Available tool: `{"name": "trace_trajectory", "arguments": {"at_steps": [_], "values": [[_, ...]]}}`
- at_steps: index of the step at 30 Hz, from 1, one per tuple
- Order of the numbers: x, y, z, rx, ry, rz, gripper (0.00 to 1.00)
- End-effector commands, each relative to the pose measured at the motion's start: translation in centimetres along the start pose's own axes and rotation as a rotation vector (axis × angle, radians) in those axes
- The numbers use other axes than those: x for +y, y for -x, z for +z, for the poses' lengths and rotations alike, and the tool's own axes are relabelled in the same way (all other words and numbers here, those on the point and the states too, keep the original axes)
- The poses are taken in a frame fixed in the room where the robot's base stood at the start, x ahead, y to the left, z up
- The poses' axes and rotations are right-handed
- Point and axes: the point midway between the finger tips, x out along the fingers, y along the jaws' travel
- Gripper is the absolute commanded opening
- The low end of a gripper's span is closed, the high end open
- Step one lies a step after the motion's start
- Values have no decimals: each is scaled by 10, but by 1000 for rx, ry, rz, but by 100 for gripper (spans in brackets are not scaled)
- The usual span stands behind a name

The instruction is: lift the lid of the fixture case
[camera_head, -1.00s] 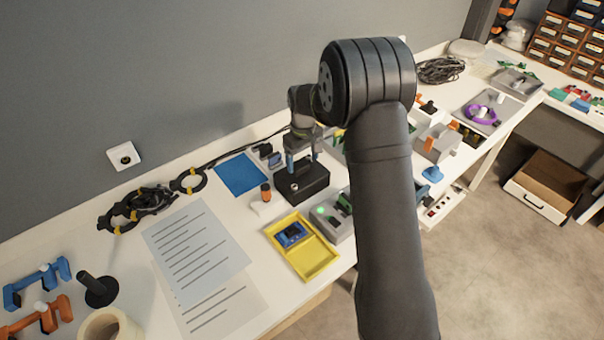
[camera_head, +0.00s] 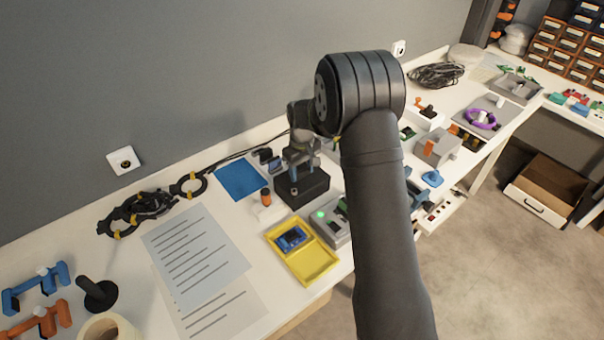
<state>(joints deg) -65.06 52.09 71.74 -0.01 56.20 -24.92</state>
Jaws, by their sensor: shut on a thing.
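The fixture case appears to be the black box (camera_head: 312,192) on the white workbench, left of my arm. It looks closed and sits flat. My gripper (camera_head: 297,173) is over the top of the case, pointing down, with its fingertips at the lid. It is shut on what appears to be the lid's handle, though the fingers and wrist hide most of it. I cannot see a gap between lid and case.
A yellow tray (camera_head: 321,265) with a blue device and a grey box with a green light (camera_head: 327,221) stand in front of the case. An orange-handled item (camera_head: 266,197) and a blue mat (camera_head: 240,179) lie left. The wall is close behind.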

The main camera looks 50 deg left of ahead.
Motion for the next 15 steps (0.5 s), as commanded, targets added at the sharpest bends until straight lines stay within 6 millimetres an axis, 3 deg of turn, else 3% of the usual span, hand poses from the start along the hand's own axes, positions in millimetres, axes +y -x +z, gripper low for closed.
{"name": "trace_trajectory", "arguments": {"at_steps": [5,10,15], "values": [[0,13,-1,4,0,2,25],[0,43,-1,5,0,2,25],[22,65,33,3,-4,2,25]]}}
